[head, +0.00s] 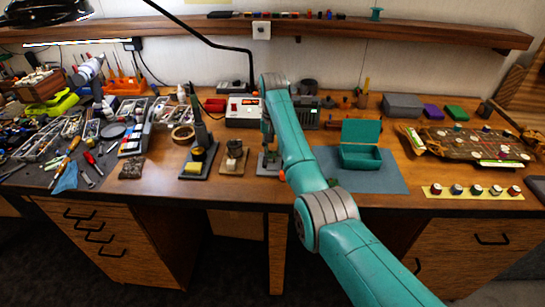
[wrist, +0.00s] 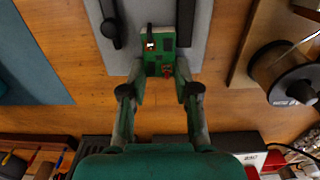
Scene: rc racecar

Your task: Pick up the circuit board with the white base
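A small green circuit board (wrist: 160,50) with dark chips and a red part shows at the top middle of the wrist view. It lies over a pale grey stand base (wrist: 205,20) with dark upright parts on both sides. My gripper (wrist: 161,80) has its fingers apart, with one tip at each side of the board's near end. The tips are very close to the board; contact is not clear. In the head view, my arm hides most of the board's stand (head: 268,165) and my gripper.
A spool (wrist: 290,80) on a wooden base stands right of the gripper in the wrist view. In the head view, another dark stand (head: 198,165) is to the left, a red-and-white device (head: 243,112) behind, and a teal open box (head: 361,145) on a mat to the right.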

